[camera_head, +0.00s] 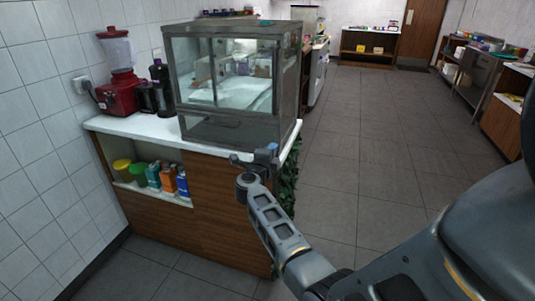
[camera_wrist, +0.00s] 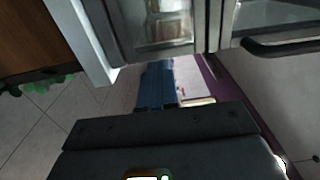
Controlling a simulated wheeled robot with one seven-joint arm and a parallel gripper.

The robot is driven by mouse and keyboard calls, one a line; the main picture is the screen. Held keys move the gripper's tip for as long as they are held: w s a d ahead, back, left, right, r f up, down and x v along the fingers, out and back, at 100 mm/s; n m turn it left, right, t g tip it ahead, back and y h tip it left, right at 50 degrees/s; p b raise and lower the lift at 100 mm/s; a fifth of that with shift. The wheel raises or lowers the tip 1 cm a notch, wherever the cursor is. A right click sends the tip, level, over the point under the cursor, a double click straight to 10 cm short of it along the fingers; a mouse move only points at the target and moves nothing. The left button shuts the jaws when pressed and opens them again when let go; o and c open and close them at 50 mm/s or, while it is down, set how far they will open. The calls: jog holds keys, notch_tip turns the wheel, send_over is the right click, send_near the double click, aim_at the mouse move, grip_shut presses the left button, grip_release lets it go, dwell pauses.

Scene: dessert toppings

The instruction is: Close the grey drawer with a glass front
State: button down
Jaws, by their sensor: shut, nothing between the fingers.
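A grey-framed glass case (camera_head: 182,104) stands on the white counter in the head view. I take the grey glass-fronted drawer to be part of this case, but cannot tell how far it is open. My gripper (camera_head: 262,157) is shut and empty, in front of the counter's right corner and below the case's base. In the wrist view, the shut blue fingers (camera_wrist: 157,86) point toward a grey frame with glass (camera_wrist: 125,25). A dark bar handle (camera_wrist: 285,46) shows at the upper right. I see no clear contact between fingers and frame.
The white counter (camera_head: 135,124) also holds a red blender (camera_head: 120,85) and a dark coffee machine. Several bottles and jars stand on its open shelf. Green leaves (camera_head: 290,175) hang at its right end. The tiled floor (camera_head: 375,130) to the right is clear.

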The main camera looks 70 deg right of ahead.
jog(key=a, duration=1.1)
jog(key=shift+s+b, duration=0.15)
jog(key=shift+b, duration=0.15)
jog(key=s+a+r+n+t+y, duration=0.1)
jog(key=s+a+n+t+y, duration=0.25)
jog(key=a+n+t, duration=0.4)
jog(key=s+a+r+n+t+y, duration=0.15)
jog(key=s+a+n+t, duration=0.3)
jog(key=a+n, duration=0.55)
jog(key=s+a+n+t+y, duration=0.4)
jog(key=s+a+n+t, duration=0.15)
jog(key=a, duration=0.65)
jog(key=s+a+r+n+g+y, duration=0.3)
jog(key=s+a+n+y, duration=0.6)
jog(key=s+a+n, duration=0.3)
jog(key=shift+r+n, duration=0.25)
jog(key=shift+n, duration=0.05)
jog(key=shift+a, duration=0.1)
